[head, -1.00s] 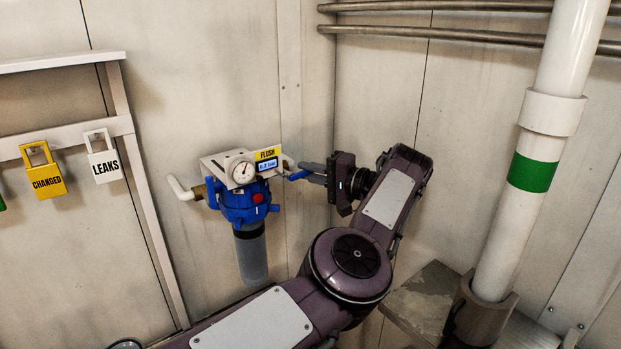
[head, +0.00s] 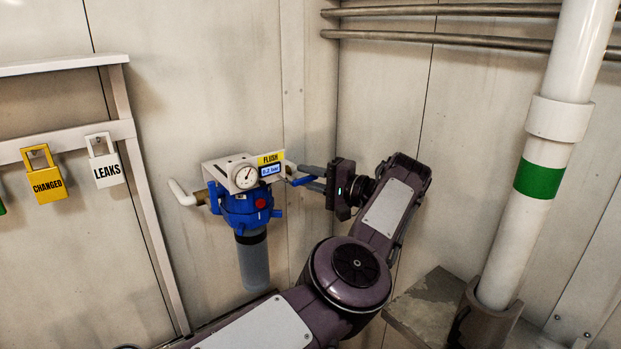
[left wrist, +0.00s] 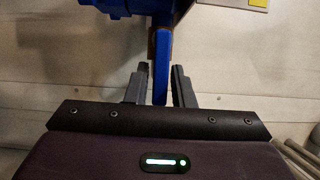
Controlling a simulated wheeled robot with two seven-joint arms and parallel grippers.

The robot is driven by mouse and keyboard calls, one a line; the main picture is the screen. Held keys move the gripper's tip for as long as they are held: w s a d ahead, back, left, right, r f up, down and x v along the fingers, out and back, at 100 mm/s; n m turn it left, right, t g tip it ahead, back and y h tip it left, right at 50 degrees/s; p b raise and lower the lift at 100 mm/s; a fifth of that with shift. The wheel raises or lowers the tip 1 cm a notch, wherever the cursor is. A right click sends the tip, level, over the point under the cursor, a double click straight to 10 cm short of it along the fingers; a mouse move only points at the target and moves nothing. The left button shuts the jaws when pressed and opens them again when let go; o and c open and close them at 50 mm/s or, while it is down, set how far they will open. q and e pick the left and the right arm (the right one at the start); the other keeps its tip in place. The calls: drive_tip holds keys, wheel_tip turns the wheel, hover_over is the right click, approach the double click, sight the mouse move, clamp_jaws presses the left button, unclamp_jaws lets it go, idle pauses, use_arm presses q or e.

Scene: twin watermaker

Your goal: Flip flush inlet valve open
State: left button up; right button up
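The blue flush filter housing (head: 247,209) hangs on the far wall, with a gauge and a yellow FLUSH label (head: 270,158) on its bracket. A blue valve handle (head: 303,181) sticks out at its right side. It also shows in the left wrist view (left wrist: 161,68), pointing down between the two fingers. My left gripper (head: 312,178) reaches it from the right. In the left wrist view my left gripper (left wrist: 157,84) is open, one finger on each side of the handle, with gaps visible. My right gripper is not in view.
A white pipe with a green band (head: 539,176) stands at the right. Thin metal pipes (head: 440,39) run along the upper right wall. Yellow CHANGED (head: 45,184) and white LEAKS (head: 108,171) padlock tags hang at the left. A clear filter bowl (head: 253,262) hangs below the housing.

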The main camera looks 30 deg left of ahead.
sight(314, 179)
use_arm(q)
drive_tip(key=d+b, duration=0.2)
drive_tip(key=d, duration=0.3)
drive_tip(key=shift+d+f, duration=0.1)
drive_tip(key=shift+d, duration=0.25)
drive_tip(key=shift+d+b, duration=0.35)
drive_tip(key=shift+d, duration=0.75)
